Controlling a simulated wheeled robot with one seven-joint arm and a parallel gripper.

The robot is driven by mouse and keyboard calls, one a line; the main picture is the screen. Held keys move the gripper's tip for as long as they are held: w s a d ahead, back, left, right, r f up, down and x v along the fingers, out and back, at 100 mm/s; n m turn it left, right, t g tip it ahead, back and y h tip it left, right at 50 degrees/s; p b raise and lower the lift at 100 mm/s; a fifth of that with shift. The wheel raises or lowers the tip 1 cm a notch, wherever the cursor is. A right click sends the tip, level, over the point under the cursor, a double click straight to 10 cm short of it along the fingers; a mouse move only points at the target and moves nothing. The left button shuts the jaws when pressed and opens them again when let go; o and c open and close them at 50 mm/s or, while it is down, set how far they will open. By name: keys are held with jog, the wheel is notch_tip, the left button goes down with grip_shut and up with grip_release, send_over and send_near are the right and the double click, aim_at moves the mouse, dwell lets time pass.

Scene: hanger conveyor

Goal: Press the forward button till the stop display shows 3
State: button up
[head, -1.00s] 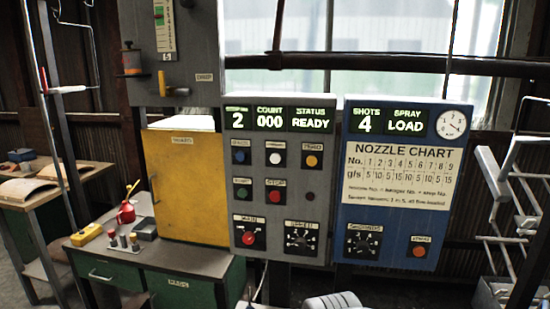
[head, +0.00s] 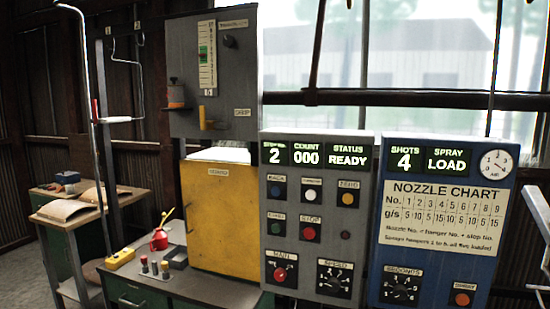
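The stop display (head: 274,156) at the upper left of the grey control panel (head: 298,250) shows 2. Beside it the count display (head: 306,155) shows 000 and the status display (head: 347,155) shows READY. I cannot read which one is labelled forward. My gripper is not in view.
Below are a green button (head: 276,227), red stop button (head: 309,233), main knob (head: 280,274) and speed dial (head: 334,280). Right stands a blue spray panel (head: 385,235); left, a yellow cabinet (head: 214,235) and a bench with a red oil can (head: 159,239).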

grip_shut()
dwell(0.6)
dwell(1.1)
